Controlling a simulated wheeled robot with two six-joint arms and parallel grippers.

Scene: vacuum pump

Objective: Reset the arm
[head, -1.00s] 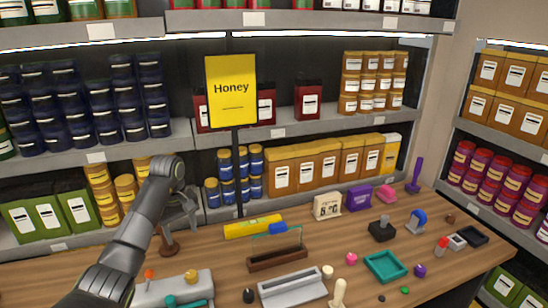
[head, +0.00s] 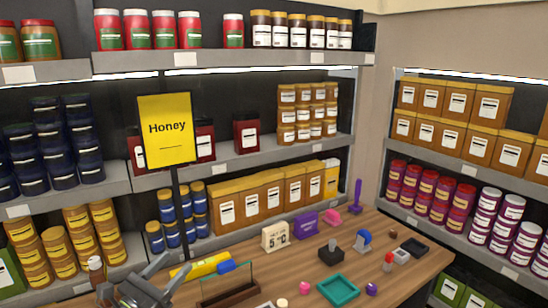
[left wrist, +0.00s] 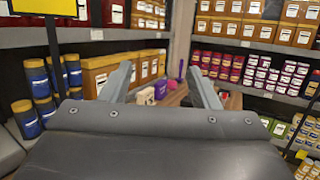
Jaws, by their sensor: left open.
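My left gripper (head: 160,280) shows at the bottom left of the head view, in front of the wooden table's left part. In the left wrist view its two fingers (left wrist: 161,85) stand wide apart with nothing between them. It points towards the shelves and the far table items. Most of my left arm is below the head picture. My right arm and gripper are in no view.
The wooden table (head: 400,268) holds a teal tray (head: 338,290), a calendar block (head: 275,236), a black joystick-like item (head: 331,252) and a yellow box (head: 202,266). A Honey sign (head: 167,130) stands before stocked shelves. Its pole rises close to my left gripper.

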